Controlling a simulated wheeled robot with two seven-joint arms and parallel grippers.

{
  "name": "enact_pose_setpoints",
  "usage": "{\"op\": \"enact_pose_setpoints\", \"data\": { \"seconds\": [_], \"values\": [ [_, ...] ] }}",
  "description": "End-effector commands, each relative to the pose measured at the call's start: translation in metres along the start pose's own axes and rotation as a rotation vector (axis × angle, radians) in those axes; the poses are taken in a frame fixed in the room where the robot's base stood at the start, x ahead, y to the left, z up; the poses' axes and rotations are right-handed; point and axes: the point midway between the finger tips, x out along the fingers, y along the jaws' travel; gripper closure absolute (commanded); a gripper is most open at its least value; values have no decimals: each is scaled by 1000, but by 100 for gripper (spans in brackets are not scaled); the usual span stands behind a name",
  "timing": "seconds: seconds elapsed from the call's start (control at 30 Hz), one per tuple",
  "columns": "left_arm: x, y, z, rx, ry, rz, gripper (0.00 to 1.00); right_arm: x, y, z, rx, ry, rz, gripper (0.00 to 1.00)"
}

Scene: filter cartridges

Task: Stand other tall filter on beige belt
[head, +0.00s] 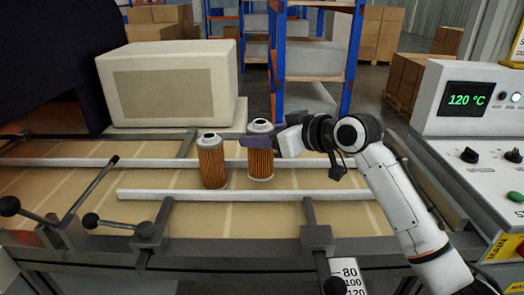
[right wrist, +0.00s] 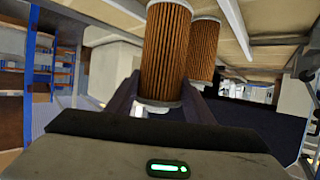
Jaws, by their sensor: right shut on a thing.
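Two tall filters with orange-brown pleats and pale end caps show in the head view. One tall filter (head: 212,163) stands upright on the beige belt (head: 260,222), clear of any gripper. The other tall filter (head: 260,164) is upright just to its right, with my right gripper (head: 259,142) shut on its upper part. Its lower end is at or very near the belt; I cannot tell if it touches. In the right wrist view the held filter (right wrist: 166,55) sits between the two fingers, and the free filter (right wrist: 203,50) shows partly hidden behind it. My left gripper is not in view.
Pale guide rails (head: 240,195) run along the belt, with black-knobbed levers (head: 92,220) at the front left. A large beige box (head: 170,85) stands behind. A control panel (head: 470,110) reading 120 °C is at the right. The belt left of the filters is clear.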

Motion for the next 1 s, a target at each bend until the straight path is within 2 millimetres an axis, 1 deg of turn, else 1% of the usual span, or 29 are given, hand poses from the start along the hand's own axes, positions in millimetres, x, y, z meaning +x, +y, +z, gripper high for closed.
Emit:
{"op": "enact_pose_setpoints", "data": {
  "seconds": [0.2,0.53,0.57,0.6,0.67,1.0],
  "values": [
    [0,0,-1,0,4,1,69,11,0,29,2,-3,0,77],
    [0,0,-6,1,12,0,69,13,0,32,1,0,0,77],
    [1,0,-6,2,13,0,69,13,0,33,1,-2,0,51],
    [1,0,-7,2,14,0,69,13,0,33,1,-2,0,44],
    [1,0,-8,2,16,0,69,13,0,33,1,-2,0,34],
    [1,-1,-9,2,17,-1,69,12,0,31,0,-1,0,34]
  ]
}}
